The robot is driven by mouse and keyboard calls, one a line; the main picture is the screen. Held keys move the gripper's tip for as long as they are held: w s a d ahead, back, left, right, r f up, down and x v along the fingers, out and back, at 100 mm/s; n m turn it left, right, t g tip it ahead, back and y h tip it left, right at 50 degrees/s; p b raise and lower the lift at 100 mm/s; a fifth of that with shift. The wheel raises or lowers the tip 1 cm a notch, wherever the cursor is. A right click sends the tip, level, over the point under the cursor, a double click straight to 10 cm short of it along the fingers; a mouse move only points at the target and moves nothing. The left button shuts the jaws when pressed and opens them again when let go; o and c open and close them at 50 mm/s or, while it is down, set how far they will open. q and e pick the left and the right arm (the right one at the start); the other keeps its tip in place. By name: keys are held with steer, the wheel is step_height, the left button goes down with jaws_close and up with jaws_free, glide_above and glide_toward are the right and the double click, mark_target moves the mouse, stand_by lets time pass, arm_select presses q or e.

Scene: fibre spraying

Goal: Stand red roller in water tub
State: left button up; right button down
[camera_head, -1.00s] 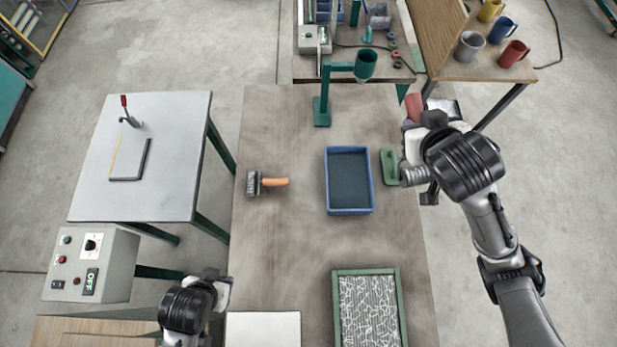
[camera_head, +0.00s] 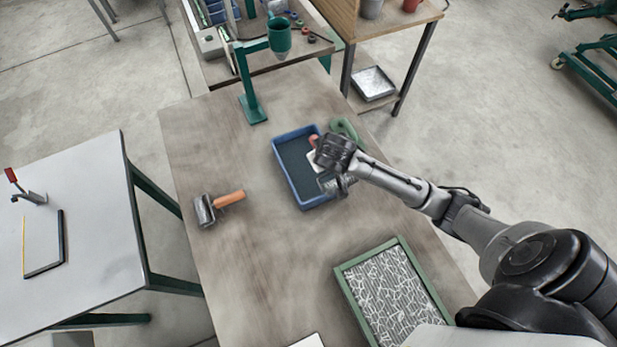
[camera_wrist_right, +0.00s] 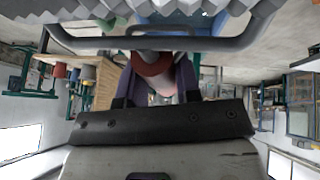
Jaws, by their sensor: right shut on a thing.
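The red roller has a red handle (camera_head: 313,141), and its grey ribbed head (camera_head: 337,184) is over the near right part of the tub. My right gripper (camera_head: 318,157) is shut on the handle. The right wrist view shows the red handle (camera_wrist_right: 153,72) between the fingers, with the wire frame (camera_wrist_right: 150,43) and grey ribbed head across the top. The blue water tub (camera_head: 288,177) stands on the table with dark contents. The arm hides part of its right side, and I cannot tell whether the roller touches it. My left gripper is not in view.
An orange-handled roller (camera_head: 228,199) lies left of the tub. A green object (camera_head: 344,129) is close behind it on the right. A green-framed tray of fibres (camera_head: 393,290) is nearer. A green stand with a cup (camera_head: 254,108) is at the far edge.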

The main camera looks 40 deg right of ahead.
step_height(320, 180, down, 6)
steer(key=s+d+b, duration=0.1)
steer(key=d+b, duration=0.1)
glide_above(305, 159)
steer(key=s+a, duration=0.2)
steer(key=shift+m+g, duration=0.3)
steer(key=shift+g, duration=0.1)
steer(key=f, duration=0.6)
steer(key=shift+w+d+f+b, duration=0.1)
steer(key=shift+d+f+b, duration=0.15)
steer(key=shift+f+b, duration=0.15)
steer(key=shift+f, duration=2)
steer(key=shift+f, duration=0.1)
steer(key=c, duration=0.8)
jaws_free()
